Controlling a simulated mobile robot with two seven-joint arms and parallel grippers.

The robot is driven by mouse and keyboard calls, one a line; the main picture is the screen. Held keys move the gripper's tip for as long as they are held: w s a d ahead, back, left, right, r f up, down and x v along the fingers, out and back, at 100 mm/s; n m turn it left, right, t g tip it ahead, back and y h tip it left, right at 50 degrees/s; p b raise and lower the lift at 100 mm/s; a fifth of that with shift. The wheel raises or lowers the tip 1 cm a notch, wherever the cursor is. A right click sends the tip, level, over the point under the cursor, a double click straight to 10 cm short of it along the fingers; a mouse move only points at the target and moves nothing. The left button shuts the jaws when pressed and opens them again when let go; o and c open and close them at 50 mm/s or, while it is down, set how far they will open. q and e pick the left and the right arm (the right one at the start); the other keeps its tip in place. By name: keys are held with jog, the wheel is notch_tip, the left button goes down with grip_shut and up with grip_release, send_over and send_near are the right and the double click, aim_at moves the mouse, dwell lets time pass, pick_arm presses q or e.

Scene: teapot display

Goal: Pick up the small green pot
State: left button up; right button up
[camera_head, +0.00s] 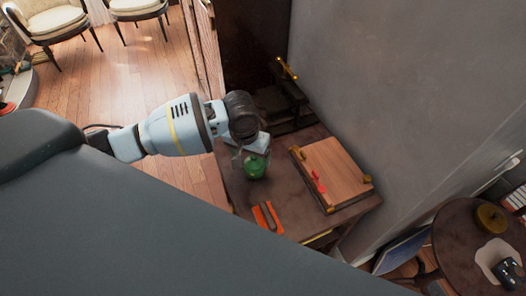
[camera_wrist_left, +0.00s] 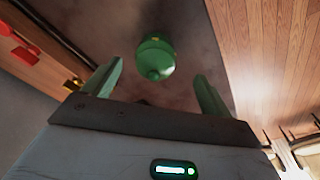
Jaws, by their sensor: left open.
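The small green pot (camera_head: 255,166) stands on a dark wooden table (camera_head: 236,190), near the table's left edge in the head view. It also shows in the left wrist view (camera_wrist_left: 156,58), just beyond the fingertips and roughly between their lines. My left gripper (camera_head: 252,150) reaches over the table from the left, right by the pot; its fingers are hard to make out there. In the left wrist view the left gripper (camera_wrist_left: 158,82) is open, with its two green-tinted fingers apart and nothing between them. My right gripper is in neither view.
A wooden board box (camera_head: 335,168) with brass corners and a red item (camera_head: 318,183) on it lies right of the pot. An orange case (camera_head: 268,217) lies in front. A dark object with gold parts (camera_head: 287,95) stands behind. A grey wall borders the right.

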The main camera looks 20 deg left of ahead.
aim_at(251, 160)
pick_arm(q)
jog(key=shift+w, duration=0.3)
jog(key=shift+s, duration=0.1)
jog(key=shift+s+f, duration=0.15)
jog(key=shift+f, duration=0.95)
jog(key=shift+w+f, duration=0.15)
jog(key=shift+w, duration=0.05)
jog(key=shift+f, duration=0.25)
jog(key=f, duration=0.3)
jog(key=w+f+b, duration=0.1)
jog(key=shift+d+f, duration=0.25)
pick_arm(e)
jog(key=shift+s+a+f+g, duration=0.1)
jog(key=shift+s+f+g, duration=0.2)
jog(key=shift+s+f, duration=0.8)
pick_arm(q)
jog(key=shift+c, duration=0.2)
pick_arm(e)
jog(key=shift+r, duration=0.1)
